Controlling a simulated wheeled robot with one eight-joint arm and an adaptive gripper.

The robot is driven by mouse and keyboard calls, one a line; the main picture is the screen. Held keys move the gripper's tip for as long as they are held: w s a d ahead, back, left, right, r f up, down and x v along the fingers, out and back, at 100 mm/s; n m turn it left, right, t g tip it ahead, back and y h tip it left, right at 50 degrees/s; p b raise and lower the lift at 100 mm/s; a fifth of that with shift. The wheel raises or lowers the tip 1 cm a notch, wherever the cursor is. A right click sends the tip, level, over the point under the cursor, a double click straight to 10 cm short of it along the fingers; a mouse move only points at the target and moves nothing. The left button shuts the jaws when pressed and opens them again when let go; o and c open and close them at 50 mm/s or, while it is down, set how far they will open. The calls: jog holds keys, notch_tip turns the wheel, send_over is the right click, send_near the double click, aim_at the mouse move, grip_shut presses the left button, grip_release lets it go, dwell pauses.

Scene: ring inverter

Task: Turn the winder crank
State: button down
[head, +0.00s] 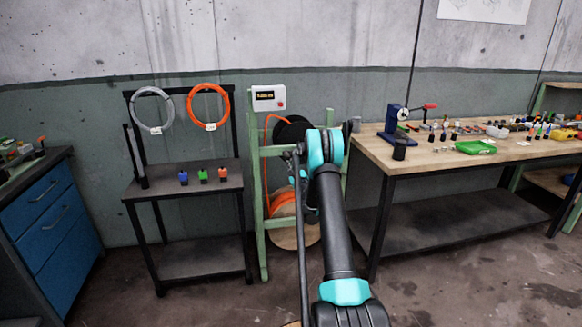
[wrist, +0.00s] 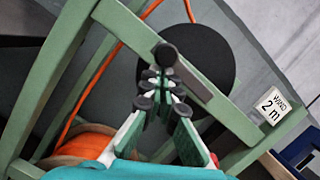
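The winder is a green frame (head: 260,210) with a black disc (head: 291,131) and an orange spool (head: 284,203) below. In the wrist view the black disc (wrist: 205,50) lies behind the green bar. The crank has a dark round knob (wrist: 166,55) and a short dark arm (wrist: 192,81) running down to the right. My gripper (wrist: 163,80) points at the crank; its fingers are apart with a narrow gap between the tips, just below the knob. I cannot tell whether the tips touch the knob. In the head view my arm hides the gripper and crank.
A sign reading "WIND 2 m" (wrist: 273,105) is on the frame. A display box (head: 268,98) hangs above. A rack (head: 185,187) with two hanging coils stands left, a wooden workbench (head: 390,160) right. Orange cable (wrist: 100,70) runs along the frame.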

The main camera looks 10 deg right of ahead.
dwell(0.6)
jog(key=s+d+f, duration=0.2)
jog(key=s+f, duration=0.4)
jog(key=s, duration=0.3)
jog(key=shift+s, duration=0.4)
jog(key=c, duration=2.2)
grip_release()
jog(key=shift+r, duration=0.1)
